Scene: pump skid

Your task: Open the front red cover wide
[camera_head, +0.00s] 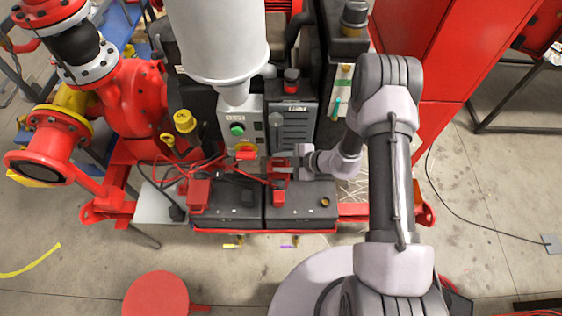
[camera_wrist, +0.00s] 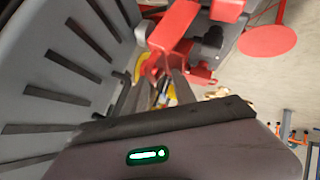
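Two dark batteries stand side by side at the skid's front in the head view, a left one (camera_head: 235,212) and a right one (camera_head: 300,205). A small red cover (camera_head: 199,192) sits at the left battery's left end. More red cover parts (camera_head: 279,163) show at the right battery's back left, beside my gripper (camera_head: 282,172). I cannot tell which one is the front cover. In the wrist view red cover pieces (camera_wrist: 172,30) lie just beyond the fingertips of my gripper (camera_wrist: 155,84). The fingers are apart with a gap between them. Contact with the red part is unclear.
A grey ribbed housing (camera_wrist: 60,75) fills the left of the wrist view, close to my gripper. A control box (camera_head: 240,128) with a green button and red cables (camera_head: 185,165) stand behind the batteries. A red round stool top (camera_head: 155,297) stands on open floor in front.

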